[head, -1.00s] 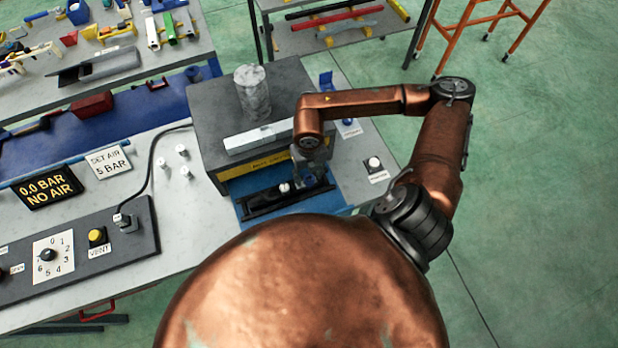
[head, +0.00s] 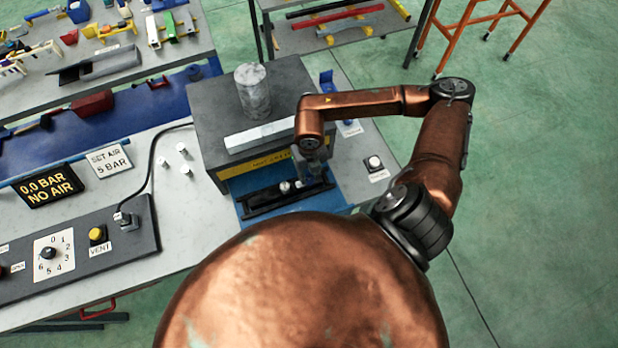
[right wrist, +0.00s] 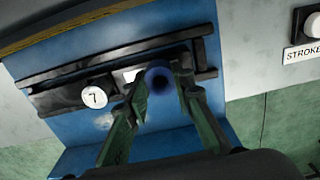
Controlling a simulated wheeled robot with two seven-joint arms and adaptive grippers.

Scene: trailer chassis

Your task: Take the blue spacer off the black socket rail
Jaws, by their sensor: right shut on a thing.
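The black socket rail (head: 265,203) lies on a blue plate in front of the dark grey block. It also shows in the right wrist view (right wrist: 62,99), with a white disc marked 7 (right wrist: 95,96) on it. My right gripper (head: 314,168) is over the rail's right part. In the right wrist view its two green fingers (right wrist: 162,82) are shut on the blue spacer (right wrist: 158,80), a short ring with a dark hole towards the camera. Whether the spacer still touches the rail cannot be told. In the head view the spacer is hard to make out. My left gripper is not in view.
The dark grey block (head: 215,130) stands behind the rail, with a metal cylinder (head: 253,92) and a pale bar (head: 258,137) on top. A push button (head: 373,162) is on the bench to the right. A control panel (head: 70,262) lies at the left.

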